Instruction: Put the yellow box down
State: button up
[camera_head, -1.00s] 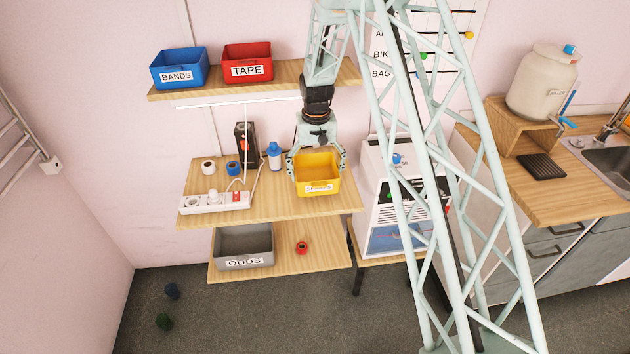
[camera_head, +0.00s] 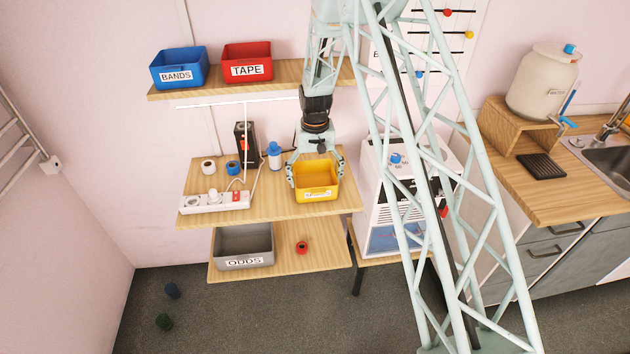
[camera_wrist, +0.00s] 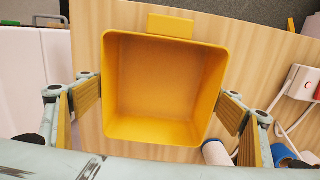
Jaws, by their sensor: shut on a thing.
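The yellow box (camera_head: 316,192) is at the right end of the middle wooden shelf (camera_head: 260,211), upright and open at the top. My gripper (camera_head: 316,169) is above it, with its fingers on the box's left and right sides. In the wrist view the yellow box (camera_wrist: 164,88) looks empty, with a yellow label tab (camera_wrist: 170,26) on one side. The gripper's finger pads (camera_wrist: 160,105) flank its two side walls. The box looks very close to the shelf surface; I cannot tell for sure whether its bottom touches.
A white power strip (camera_head: 214,202), a blue-capped bottle (camera_head: 275,157), tape rolls (camera_head: 208,167) and a black device (camera_head: 243,146) share the shelf to the left. A grey bin (camera_head: 244,246) and a red roll (camera_head: 302,247) are below. A white machine (camera_head: 385,170) stands right.

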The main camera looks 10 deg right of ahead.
jog(key=shift+f, duration=0.15)
jog(key=o, duration=0.9)
jog(key=shift+r, duration=6.2)
